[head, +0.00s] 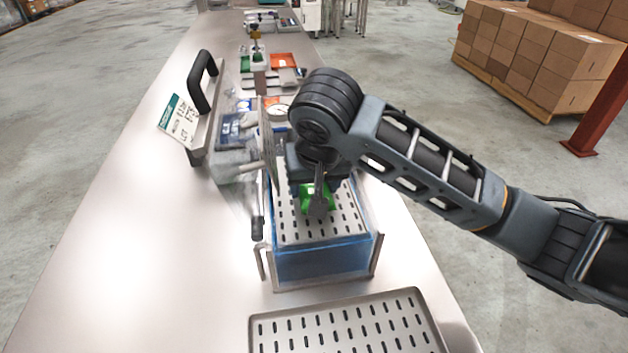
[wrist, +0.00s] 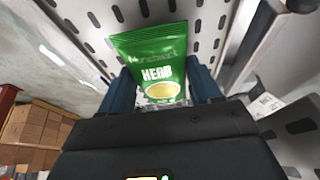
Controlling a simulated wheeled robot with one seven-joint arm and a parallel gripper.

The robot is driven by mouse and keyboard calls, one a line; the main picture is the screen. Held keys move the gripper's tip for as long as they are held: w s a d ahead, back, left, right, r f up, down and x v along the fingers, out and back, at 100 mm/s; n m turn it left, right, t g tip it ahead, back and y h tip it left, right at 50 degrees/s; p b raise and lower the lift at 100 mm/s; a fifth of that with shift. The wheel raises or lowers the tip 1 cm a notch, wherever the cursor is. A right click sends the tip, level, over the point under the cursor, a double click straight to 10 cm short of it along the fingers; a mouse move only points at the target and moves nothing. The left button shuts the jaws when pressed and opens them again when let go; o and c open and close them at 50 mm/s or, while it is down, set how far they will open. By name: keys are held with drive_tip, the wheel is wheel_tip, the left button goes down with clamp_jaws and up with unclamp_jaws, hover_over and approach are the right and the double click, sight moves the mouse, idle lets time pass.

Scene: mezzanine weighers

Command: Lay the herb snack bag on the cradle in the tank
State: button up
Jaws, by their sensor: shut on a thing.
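The green herb snack bag (wrist: 155,68) is between the two fingers of my gripper (wrist: 163,88) in the wrist view, with its "HERB" label facing the camera. In the head view the green bag (head: 308,197) shows partly behind my gripper (head: 317,205). My gripper is shut on the bag, over the tank. The tank (head: 322,262) has clear bluish walls in a metal frame. The slotted metal cradle (head: 345,225) lies inside it, below the bag. I cannot tell whether the bag touches the cradle.
A slotted metal tray (head: 345,325) lies in front of the tank. A black-handled stand with a sign (head: 180,122) is to the left. A dial gauge and small items crowd the bench behind. The bench's left side (head: 120,235) is clear. Stacked cartons (head: 540,55) stand on the floor.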

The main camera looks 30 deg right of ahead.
drive_tip(key=shift+f, duration=0.15)
drive_tip(key=o, duration=1)
drive_tip(key=shift+o, duration=0.2)
drive_tip(key=shift+r, duration=0.2)
drive_tip(key=p+v, duration=0.2)
drive_tip(key=v, duration=1)
drive_tip(key=shift+p, duration=0.3)
